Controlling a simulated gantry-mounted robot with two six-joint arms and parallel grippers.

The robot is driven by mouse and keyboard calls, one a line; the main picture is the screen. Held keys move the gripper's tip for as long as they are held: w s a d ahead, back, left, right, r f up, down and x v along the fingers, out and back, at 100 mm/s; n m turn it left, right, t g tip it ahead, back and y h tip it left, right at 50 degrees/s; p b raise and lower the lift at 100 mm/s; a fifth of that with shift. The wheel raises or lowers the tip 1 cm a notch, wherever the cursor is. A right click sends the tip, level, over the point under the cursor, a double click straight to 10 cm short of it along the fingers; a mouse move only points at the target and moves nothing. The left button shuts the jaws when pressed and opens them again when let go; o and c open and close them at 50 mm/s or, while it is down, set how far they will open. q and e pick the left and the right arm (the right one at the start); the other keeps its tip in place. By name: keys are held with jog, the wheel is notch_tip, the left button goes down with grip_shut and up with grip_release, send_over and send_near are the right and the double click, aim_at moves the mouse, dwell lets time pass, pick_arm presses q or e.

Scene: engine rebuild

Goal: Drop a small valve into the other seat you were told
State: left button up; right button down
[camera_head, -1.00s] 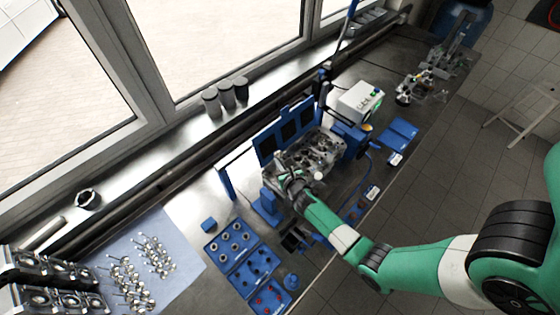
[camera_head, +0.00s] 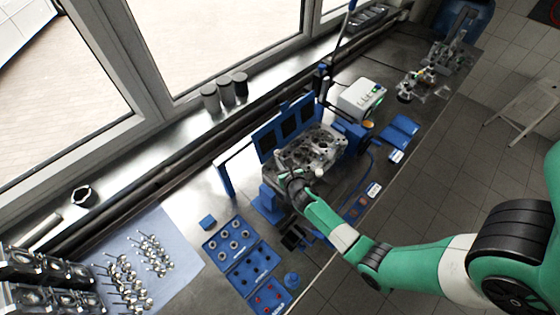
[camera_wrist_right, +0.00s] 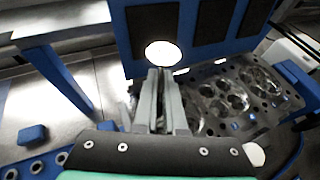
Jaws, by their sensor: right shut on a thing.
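My right gripper (camera_wrist_right: 162,95) is shut on a small valve (camera_wrist_right: 162,53), whose bright round head shows just beyond the fingertips; its stem is mostly hidden between the fingers. In the head view the right gripper (camera_head: 293,180) is at the near-left end of the grey cylinder head (camera_head: 318,148), and the valve is too small to make out there. The cylinder head (camera_wrist_right: 208,95) lies to the right of the fingers in the wrist view, with several round chambers facing up. I cannot tell which seat is nearest. My left gripper is not in view.
A blue panel frame (camera_head: 265,143) stands behind the cylinder head. Blue trays (camera_head: 248,272) with several small parts lie to the front left. Loose valves lie on a pale blue mat (camera_head: 185,245). A white box (camera_head: 356,98) stands to the right.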

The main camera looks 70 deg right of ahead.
jog(key=shift+f+b, duration=2.5)
jog(key=shift+f, duration=0.75)
jog(key=c, duration=0.9)
grip_release()
jog(key=p+v, duration=0.2)
jog(key=v, duration=0.9)
jog(key=shift+s+a+r, duration=0.2)
jog(key=shift+a, duration=0.05)
